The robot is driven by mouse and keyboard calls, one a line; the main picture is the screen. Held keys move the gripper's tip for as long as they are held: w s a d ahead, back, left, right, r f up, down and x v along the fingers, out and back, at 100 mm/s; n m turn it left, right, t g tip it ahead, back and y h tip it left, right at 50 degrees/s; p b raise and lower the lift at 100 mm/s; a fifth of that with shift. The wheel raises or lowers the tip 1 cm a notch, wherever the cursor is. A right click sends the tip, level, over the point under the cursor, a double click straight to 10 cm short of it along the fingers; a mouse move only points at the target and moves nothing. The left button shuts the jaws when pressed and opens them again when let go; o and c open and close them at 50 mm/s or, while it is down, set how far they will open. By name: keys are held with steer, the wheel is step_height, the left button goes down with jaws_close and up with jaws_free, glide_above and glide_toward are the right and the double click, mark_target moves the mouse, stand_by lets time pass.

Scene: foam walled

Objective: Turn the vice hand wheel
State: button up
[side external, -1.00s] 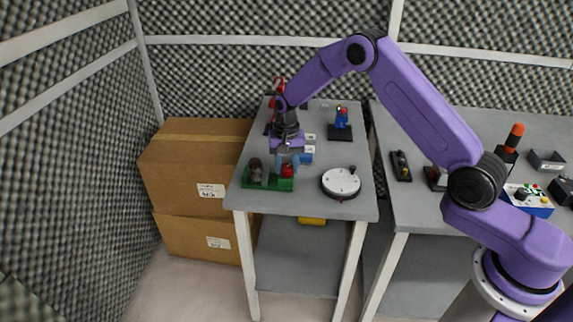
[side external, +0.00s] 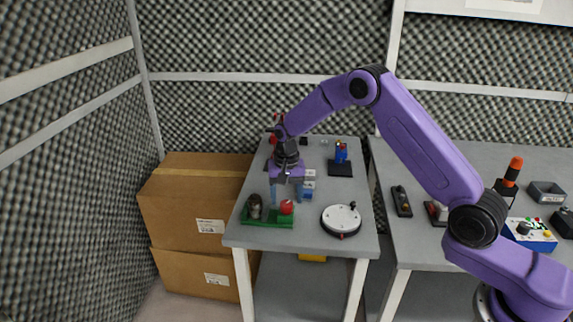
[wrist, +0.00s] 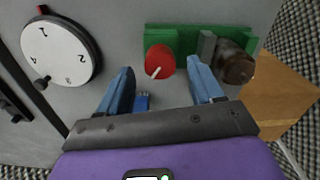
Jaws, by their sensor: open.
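A green base (side external: 266,224) stands on the near left of the grey table. It carries a round red part (side external: 287,207), seemingly the hand wheel, and a dark brown knob-like part (side external: 254,206). In the wrist view the red part (wrist: 159,61) has a pale bar on it and sits ahead of the fingers, by the green base (wrist: 188,38). The brown part (wrist: 234,64) is beyond the right finger. My gripper (side external: 286,196) is open above and behind the red part. In the wrist view its blue fingers (wrist: 162,82) are apart, with nothing held between them.
A white numbered dial (side external: 341,220) with a black knob stands right of the green base. A small blue block (side external: 307,192) lies behind the red part. A blue item on a black plate (side external: 340,167) is further back. Cardboard boxes (side external: 190,210) stand left of the table.

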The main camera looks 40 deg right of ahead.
mark_target(286, 205)
step_height(286, 205, up, 15)
stand_by(0.4)
steer(key=shift+r, duration=0.1)
steer(key=s+a+r+n, duration=0.25)
steer(key=s+n, duration=0.25)
steer(key=s, duration=0.5)
steer(key=s+a+r+n, duration=0.1)
steer(key=s+a+n, duration=0.35)
steer(key=s, duration=0.55)
steer(key=s+d+f+n, duration=0.1)
steer(key=s+d+n, duration=0.3)
steer(key=s, duration=0.7)
steer(key=s+d+f+n, duration=0.2)
steer(key=s+d+n, duration=0.2)
steer(key=s, duration=0.7)
steer(key=shift+f+n, duration=0.25)
steer(key=shift+n, duration=0.7)
